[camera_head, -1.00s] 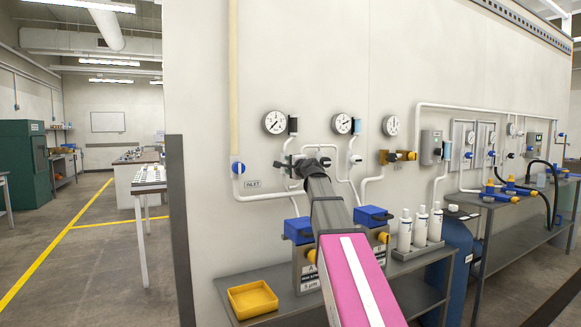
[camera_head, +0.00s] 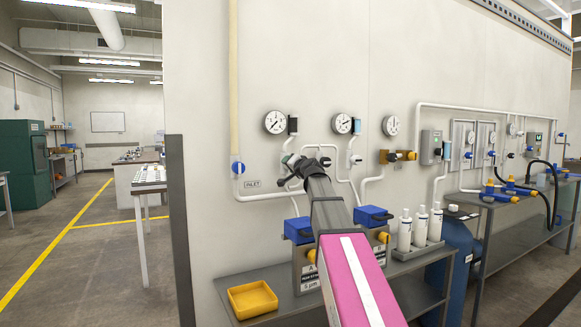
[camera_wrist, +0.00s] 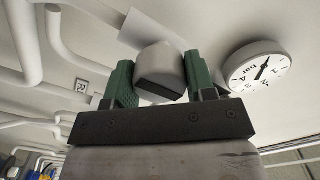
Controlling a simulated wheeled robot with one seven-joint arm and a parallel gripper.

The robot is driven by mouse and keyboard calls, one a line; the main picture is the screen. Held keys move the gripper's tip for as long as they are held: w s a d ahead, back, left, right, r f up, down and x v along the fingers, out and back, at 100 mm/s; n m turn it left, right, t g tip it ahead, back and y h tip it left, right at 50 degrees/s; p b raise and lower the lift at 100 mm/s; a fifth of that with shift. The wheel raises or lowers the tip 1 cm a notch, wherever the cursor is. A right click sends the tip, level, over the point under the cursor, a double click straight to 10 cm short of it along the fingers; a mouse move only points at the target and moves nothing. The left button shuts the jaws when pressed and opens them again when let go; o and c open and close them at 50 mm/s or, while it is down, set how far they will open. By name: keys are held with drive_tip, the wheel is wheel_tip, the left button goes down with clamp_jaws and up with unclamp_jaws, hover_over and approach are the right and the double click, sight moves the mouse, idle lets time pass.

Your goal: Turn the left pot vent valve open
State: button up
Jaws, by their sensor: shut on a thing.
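My gripper (camera_head: 288,171) is at the wall, below the left gauge (camera_head: 278,122) and above the left pot (camera_head: 307,272), which is labelled A and has a blue top. In the wrist view, the green fingers of my gripper (camera_wrist: 158,78) are shut on a pale grey, blocky handle (camera_wrist: 158,62). It appears to be the left pot vent valve handle. In the head view the gripper and arm hide this valve. The white-faced gauge also shows in the wrist view (camera_wrist: 258,68), right of the fingers.
A blue-handled inlet valve (camera_head: 238,168) is on the wall to the left. White pipes (camera_head: 270,197) run close around the gripper. A yellow tray (camera_head: 252,299) and white bottles (camera_head: 420,228) stand on the bench (camera_head: 223,288). The right pot has a blue top (camera_head: 373,215).

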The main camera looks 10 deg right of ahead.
drive_tip(key=shift+f, duration=0.1)
idle(0.3)
drive_tip(key=o, duration=0.9)
drive_tip(key=v, duration=1)
drive_tip(key=shift+s+d, duration=0.15)
drive_tip(key=shift+s, duration=0.25)
drive_tip(key=shift+s, duration=0.15)
